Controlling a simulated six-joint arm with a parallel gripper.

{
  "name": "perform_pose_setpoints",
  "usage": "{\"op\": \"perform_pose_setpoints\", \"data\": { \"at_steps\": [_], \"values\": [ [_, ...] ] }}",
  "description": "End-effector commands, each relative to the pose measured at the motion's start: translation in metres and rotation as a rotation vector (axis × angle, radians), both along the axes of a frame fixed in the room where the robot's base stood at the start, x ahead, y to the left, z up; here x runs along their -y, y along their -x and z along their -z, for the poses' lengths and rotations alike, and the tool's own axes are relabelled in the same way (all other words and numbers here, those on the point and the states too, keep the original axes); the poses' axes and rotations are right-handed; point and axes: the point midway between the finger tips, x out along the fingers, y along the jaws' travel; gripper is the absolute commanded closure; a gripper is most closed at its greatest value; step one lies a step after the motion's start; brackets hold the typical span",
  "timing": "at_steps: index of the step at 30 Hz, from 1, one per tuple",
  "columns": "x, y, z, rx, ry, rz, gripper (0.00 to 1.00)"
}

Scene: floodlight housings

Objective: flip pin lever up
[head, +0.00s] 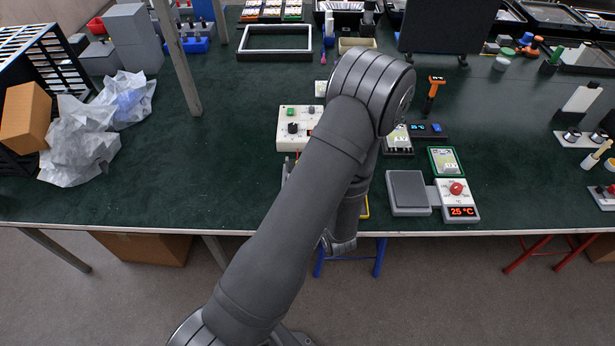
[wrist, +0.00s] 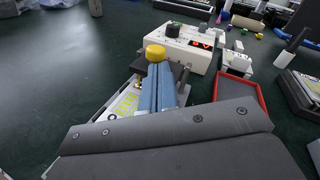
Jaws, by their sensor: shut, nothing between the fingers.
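In the wrist view my gripper (wrist: 158,70) is shut and empty, its two blue-grey fingers side by side. A round yellow knob (wrist: 155,52) shows just past the fingertips; it may be the end of the pin lever, but I cannot tell whether the fingers touch it. Below it is a pale fixture with a green-yellow board (wrist: 124,104), partly hidden by my fingers and gripper body. A thin dark upright piece (wrist: 183,78) stands just right of the fingers. In the head view my arm hides the gripper and most of the fixture.
A white control box (wrist: 180,40) with a black knob and red display stands behind the fixture; the head view shows it too (head: 297,128). A red-rimmed tray (wrist: 238,105) lies to the right.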

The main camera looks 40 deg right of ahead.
Motion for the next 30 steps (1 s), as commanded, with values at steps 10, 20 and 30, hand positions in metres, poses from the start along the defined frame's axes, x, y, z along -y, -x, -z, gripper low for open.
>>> {"op": "perform_pose_setpoints", "data": {
  "at_steps": [10, 20, 30],
  "values": [
    [0.004, -0.004, -0.016, -0.124, -0.115, 0.0, 1.0],
    [0.013, -0.013, -0.033, -0.32, -0.31, 0.0, 1.0],
    [0.022, -0.022, -0.043, -0.475, -0.464, -0.001, 1.0]
  ]
}}
